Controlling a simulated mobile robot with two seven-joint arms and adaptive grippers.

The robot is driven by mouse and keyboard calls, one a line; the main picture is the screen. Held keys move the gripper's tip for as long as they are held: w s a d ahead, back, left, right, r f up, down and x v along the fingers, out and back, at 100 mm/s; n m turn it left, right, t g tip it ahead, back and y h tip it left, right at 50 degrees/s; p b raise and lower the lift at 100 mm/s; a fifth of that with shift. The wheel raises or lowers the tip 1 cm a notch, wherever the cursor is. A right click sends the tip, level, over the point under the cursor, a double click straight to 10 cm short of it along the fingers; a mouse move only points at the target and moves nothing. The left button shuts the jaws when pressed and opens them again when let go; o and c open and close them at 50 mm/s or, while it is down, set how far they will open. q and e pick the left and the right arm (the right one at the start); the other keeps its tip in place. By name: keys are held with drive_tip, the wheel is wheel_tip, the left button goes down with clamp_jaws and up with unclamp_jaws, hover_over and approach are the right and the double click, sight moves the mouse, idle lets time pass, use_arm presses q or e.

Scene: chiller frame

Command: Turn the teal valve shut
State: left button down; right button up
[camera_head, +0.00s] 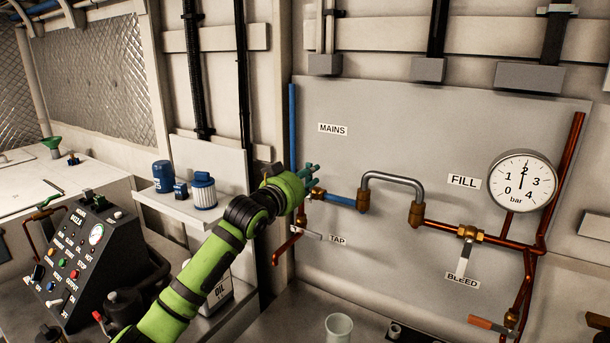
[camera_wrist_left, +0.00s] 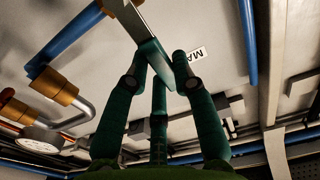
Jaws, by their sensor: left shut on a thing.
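The teal valve's lever has a grey metal arm and a teal grip (camera_wrist_left: 154,60), seen close up in the left wrist view. My left gripper (camera_head: 307,175) has dark green fingers and is at the valve on the panel in the head view. In the left wrist view my left gripper (camera_wrist_left: 160,75) is shut on the teal grip, with fingers on both sides of it. The brass valve body (camera_head: 318,193) sits at the left end of a blue pipe (camera_head: 340,200). The lever's exact angle is hard to tell in the head view. My right gripper is not in view.
Below the valve is a tap with a pale lever (camera_head: 308,232), beside the TAP label (camera_head: 338,240). A grey bent hose (camera_head: 393,178), a bleed valve (camera_head: 467,236) and a gauge (camera_head: 521,180) lie right. A shelf (camera_head: 200,212) with blue filters stands left.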

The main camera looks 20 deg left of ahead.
use_arm(q)
drive_tip(key=shift+d+m, duration=0.2)
drive_tip(key=shift+m, duration=0.1)
drive_tip(key=c, duration=1.2)
unclamp_jaws()
drive_tip(key=shift+o, duration=0.9)
drive_tip(key=shift+d, duration=0.2)
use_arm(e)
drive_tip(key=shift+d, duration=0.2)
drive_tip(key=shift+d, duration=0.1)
use_arm(q)
drive_tip(key=shift+s+a+f, duration=0.1)
drive_tip(key=shift+s+a, duration=0.15)
drive_tip(key=shift+s, duration=0.15)
drive_tip(key=s+a, duration=0.1)
drive_tip(key=s, duration=1)
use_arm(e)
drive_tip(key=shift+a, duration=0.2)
